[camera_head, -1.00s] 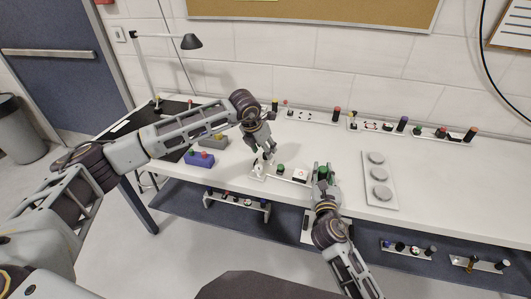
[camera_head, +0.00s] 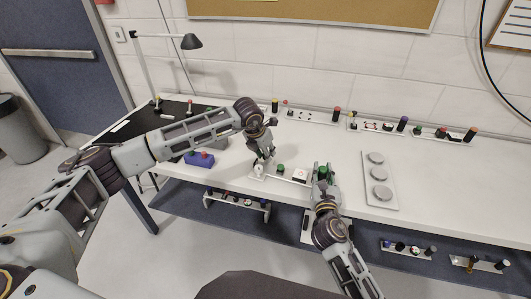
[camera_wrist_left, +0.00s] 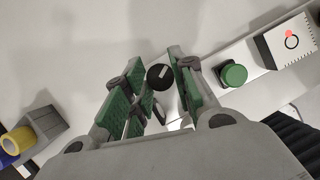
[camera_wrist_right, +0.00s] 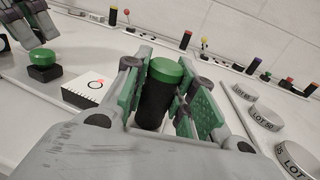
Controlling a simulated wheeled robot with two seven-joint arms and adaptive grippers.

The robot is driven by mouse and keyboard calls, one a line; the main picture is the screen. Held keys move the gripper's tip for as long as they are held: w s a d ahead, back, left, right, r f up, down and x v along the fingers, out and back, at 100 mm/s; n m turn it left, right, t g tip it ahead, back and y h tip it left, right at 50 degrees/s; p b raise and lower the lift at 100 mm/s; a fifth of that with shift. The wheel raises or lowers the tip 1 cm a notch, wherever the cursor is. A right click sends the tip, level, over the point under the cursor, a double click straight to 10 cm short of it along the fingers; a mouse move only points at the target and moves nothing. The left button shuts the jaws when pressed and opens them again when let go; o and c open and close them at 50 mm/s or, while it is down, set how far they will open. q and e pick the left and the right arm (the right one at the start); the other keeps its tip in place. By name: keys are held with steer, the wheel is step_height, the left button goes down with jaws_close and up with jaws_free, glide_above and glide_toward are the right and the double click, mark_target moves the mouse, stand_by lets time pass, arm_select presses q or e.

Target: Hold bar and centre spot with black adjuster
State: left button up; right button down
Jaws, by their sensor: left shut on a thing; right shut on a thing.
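The white bar fixture (camera_wrist_left: 245,58) lies on the white bench near its front edge. The black adjuster (camera_wrist_left: 160,76), a round knob with a pale line, sits between the fingers of my left gripper (camera_head: 264,158), which is shut on it. A green button (camera_wrist_left: 233,75) and a white target block (camera_wrist_left: 285,45) stand along the bar. The red spot (camera_wrist_right: 101,83) overlaps the upper edge of the block's black ring, off its middle. My right gripper (camera_head: 322,176) is shut on the black, green-topped post (camera_wrist_right: 156,95) at the bar's right end.
A plate with several grey discs (camera_head: 377,185) lies right of my right gripper. Other small fixtures (camera_head: 305,115) line the back wall. A lower shelf (camera_head: 290,222) holds more fixtures. The bench between bar and back row is clear.

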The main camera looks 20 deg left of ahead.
arm_select(q)
steer(key=shift+c, duration=0.7)
steer(key=shift+m, duration=0.6)
steer(key=shift+w+a+m+g+h, duration=0.1)
steer(key=shift+m+g+h, duration=0.4)
steer(key=shift+m, duration=0.95)
steer(key=shift+w+a+m+g+h, duration=0.1)
steer(key=shift+m+g+h, duration=0.35)
steer(key=shift+m, duration=1)
steer(key=shift+m+g+h, duration=0.25)
steer(key=shift+m+g, duration=0.3)
steer(key=shift+m, duration=1)
steer(key=shift+m+g+h, duration=0.2)
steer(key=shift+m+g, duration=0.3)
steer(key=shift+m, duration=1.05)
steer(key=o, duration=1)
steer(key=shift+o, duration=0.2)
